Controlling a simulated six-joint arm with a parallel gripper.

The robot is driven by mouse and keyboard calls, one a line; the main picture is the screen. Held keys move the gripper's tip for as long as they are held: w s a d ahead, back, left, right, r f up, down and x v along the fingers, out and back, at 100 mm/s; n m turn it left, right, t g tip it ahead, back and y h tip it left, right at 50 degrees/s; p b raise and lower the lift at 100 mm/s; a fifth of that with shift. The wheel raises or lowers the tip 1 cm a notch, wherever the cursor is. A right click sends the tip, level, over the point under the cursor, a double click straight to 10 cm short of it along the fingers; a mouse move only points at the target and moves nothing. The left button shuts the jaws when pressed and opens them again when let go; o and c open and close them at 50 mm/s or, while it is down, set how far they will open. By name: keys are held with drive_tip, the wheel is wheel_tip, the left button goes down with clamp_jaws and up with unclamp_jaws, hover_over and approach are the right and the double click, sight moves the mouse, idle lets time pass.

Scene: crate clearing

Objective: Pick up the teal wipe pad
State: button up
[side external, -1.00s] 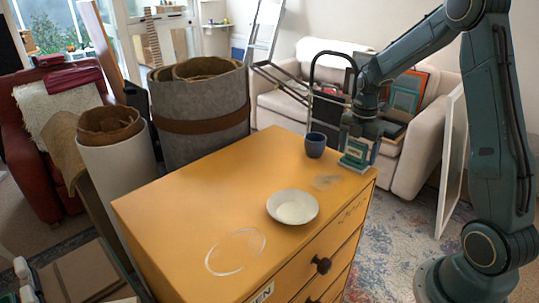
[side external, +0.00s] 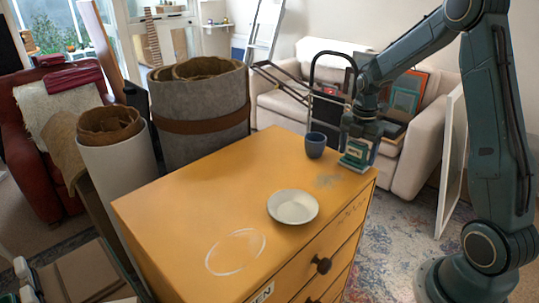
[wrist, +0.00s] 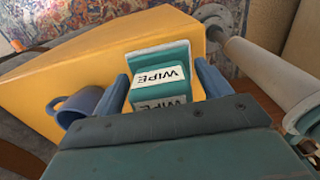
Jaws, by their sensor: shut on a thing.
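The teal wipe pad (side external: 355,159) is at the far right corner of the yellow dresser top, at the surface; I cannot tell whether it touches it. In the wrist view the pad (wrist: 160,75) has a teal body, a white underside edge and white labels reading WIPE. My gripper (side external: 361,146) is above that corner, pointing down, with the pad between its jaws. In the wrist view the blue-grey fingers of my gripper (wrist: 162,88) are on either side of the pad, shut on it. The pad's lower part is partly hidden by the gripper body in the wrist view.
A blue mug (side external: 315,146) stands just left of the pad.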

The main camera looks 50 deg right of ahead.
drive_tip(key=shift+r, duration=0.15)
wheel_tip(320, 180, up, 20)
idle(0.6)
idle(0.3)
drive_tip(key=o, duration=0.4)
drive_tip(key=shift+c, duration=0.2)
drive_tip(key=shift+f, duration=0.2)
drive_tip(key=c, duration=1.2)
drive_tip(key=shift+o, duration=0.4)
drive_tip(key=w+a+f, duration=0.1)
drive_tip(key=w+a, duration=0.2)
drive_tip(key=a, duration=0.3)
drive_tip(key=w+a+f, duration=0.2)
drive_tip(key=w+a, duration=0.2)
drive_tip(key=a, duration=0.3)
drive_tip(key=shift+a+f, duration=0.15)
drive_tip(key=shift+a, duration=0.05)
drive_tip(key=s+a+f, duration=0.1)
drive_tip(key=a+f, duration=0.1)
drive_tip(key=a, duration=1)
drive_tip(key=s+a+f, duration=0.2)
drive_tip(key=a+f, duration=0.1)
drive_tip(key=a, duration=0.9)
drive_tip(key=s+a+f, duration=0.2)
drive_tip(key=a+f, duration=0.1)
drive_tip(key=a, duration=0.9)
drive_tip(key=shift+a+f, duration=0.25)
drive_tip(key=shift+a, duration=0.1)
